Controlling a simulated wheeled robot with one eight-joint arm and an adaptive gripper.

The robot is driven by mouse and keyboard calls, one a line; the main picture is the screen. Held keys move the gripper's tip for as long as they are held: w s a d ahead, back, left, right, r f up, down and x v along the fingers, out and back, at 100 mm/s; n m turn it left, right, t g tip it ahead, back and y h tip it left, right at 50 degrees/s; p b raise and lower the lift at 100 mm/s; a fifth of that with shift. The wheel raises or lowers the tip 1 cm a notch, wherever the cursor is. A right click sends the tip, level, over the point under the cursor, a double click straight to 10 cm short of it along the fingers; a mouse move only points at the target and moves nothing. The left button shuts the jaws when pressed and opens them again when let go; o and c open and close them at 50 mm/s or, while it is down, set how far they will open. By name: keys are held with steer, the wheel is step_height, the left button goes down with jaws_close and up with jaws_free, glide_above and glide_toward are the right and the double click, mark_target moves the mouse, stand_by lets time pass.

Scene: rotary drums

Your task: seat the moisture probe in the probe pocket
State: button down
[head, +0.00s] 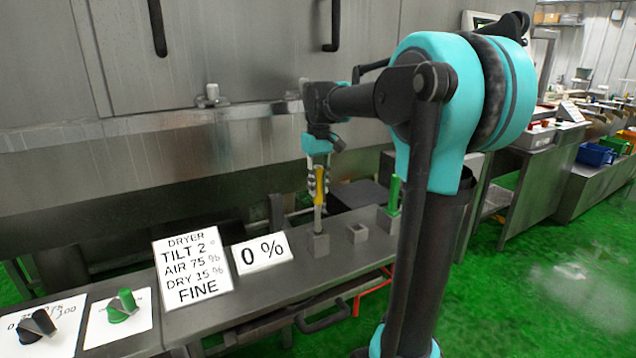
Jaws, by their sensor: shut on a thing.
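The moisture probe, with a yellow upper part and a thin grey stem (318,218), stands upright in the head view. My gripper (319,184) points straight down and is shut around the yellow part. The stem's lower end meets the top of a small grey block (318,245) on the steel bench. I cannot tell whether the tip is inside that block or just above or behind it. A second small grey block (357,233) with an open top sits to its right, empty as far as I see. Neither block is labelled as the probe pocket.
A green upright piece (393,196) stands in another socket further right, near my arm. The steel bench (290,285) carries a dryer sign (192,268), a "0 %" card (261,253), a black knob (38,325) and a green knob (123,306). A steel machine wall (230,70) rises behind.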

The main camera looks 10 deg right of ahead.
mark_target(319, 202)
steer(key=shift+f, duration=4.05)
steer(key=c, duration=1.3)
jaws_free()
steer(key=shift+o, duration=0.2)
steer(key=shift+r, duration=0.1)
step_height(319, 202, up, 12)
steer(key=shift+f, duration=0.1)
